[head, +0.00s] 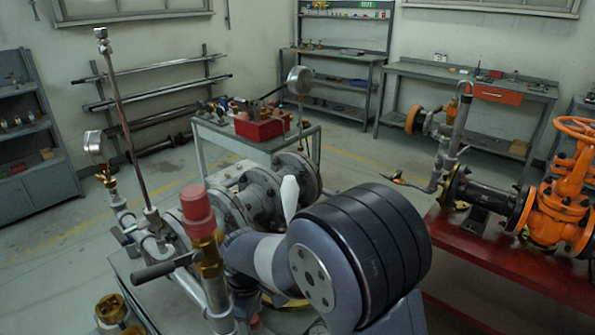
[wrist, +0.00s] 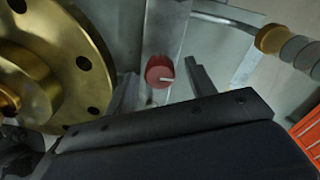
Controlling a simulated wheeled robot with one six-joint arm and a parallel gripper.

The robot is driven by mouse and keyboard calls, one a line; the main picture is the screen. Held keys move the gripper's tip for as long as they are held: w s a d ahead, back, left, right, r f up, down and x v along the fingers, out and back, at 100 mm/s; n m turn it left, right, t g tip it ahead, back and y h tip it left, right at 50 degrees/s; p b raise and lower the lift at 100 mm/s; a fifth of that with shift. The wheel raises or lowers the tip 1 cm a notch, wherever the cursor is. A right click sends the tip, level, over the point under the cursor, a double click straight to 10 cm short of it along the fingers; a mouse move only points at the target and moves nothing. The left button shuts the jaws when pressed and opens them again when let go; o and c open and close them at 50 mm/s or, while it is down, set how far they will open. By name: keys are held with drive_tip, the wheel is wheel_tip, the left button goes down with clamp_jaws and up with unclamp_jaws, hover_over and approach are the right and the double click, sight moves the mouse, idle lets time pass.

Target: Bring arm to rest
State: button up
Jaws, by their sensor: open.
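My gripper (wrist: 160,70) shows in the wrist view with its two dark fingers apart. No object is held between them. Beyond the gap between the fingers, a round red knob (wrist: 155,71) with a pale mark sits on a grey metal bar (wrist: 165,35). I cannot tell whether the fingers touch it. A large brass flange (wrist: 90,70) with bolt holes is left of the fingers. In the head view my arm is bent over the pipework in the lower middle, and my gripper is hidden there.
Flanged pipework (head: 265,195) stands close behind my arm. A red-capped brass fitting (head: 198,210), a tall thin rod (head: 125,120) and a gauge (head: 95,145) rise left of it. An orange gate valve (head: 560,190) stands on a red bench (head: 500,265) at right. Open floor (head: 60,250) lies left.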

drive_tip(key=m, duration=0.7)
drive_tip(key=shift+r, duration=1.35)
